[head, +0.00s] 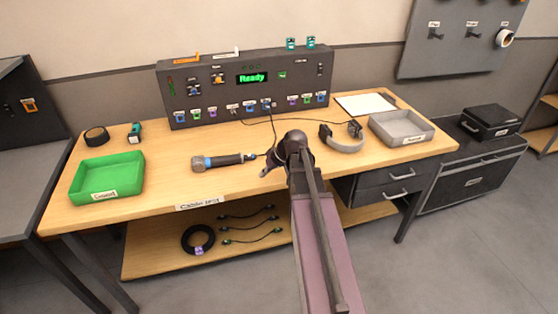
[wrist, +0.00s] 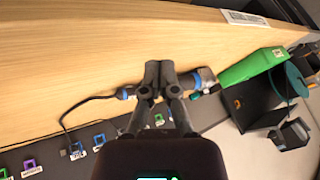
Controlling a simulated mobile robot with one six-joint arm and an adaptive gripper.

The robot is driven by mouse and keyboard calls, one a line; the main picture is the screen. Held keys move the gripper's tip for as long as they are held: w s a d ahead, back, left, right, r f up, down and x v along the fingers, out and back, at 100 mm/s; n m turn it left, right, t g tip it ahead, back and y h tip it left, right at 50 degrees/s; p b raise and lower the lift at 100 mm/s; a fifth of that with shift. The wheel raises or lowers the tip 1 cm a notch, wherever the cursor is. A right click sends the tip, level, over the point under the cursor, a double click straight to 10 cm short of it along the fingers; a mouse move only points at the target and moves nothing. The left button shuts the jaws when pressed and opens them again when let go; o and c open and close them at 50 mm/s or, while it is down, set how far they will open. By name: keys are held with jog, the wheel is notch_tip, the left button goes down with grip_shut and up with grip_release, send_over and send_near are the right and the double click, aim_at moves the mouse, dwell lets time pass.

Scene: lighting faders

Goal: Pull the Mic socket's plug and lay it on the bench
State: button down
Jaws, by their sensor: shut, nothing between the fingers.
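The dark panel box (head: 170,92) stands at the back of the bench (head: 150,195) with a row of coloured sockets. A plug (head: 267,104) sits in a blue-framed socket right of the row's middle; its small label is unreadable here. A dark cable hangs from it toward the microphone (head: 222,161) lying on the bench. In the wrist view the plugged socket (wrist: 73,149) is at lower left, with the cable curving up to the microphone's tail. My gripper (head: 267,173) is shut and empty, right of the microphone and apart from the plug. Its closed fingertips (wrist: 159,68) hide part of the microphone.
A green tray (head: 107,195) is at the left, a grey tray (head: 427,132) at the right. A headset (head: 343,145) lies right of my arm, near a white sheet (head: 364,104). Bare wood lies in front of the microphone.

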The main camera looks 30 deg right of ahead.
jog(key=s+a+f+m+g+h+b, duration=0.1)
jog(key=s+a+f, duration=0.3)
jog(key=a, duration=0.5)
jog(key=s+a+f+g+h+b, duration=0.3)
jog(key=s+a+f+h+b, duration=0.1)
jog(key=s+a, duration=0.5)
jog(key=shift+f+m+g, duration=0.4)
jog(key=shift+f, duration=0.1)
jog(key=shift+a, duration=0.1)
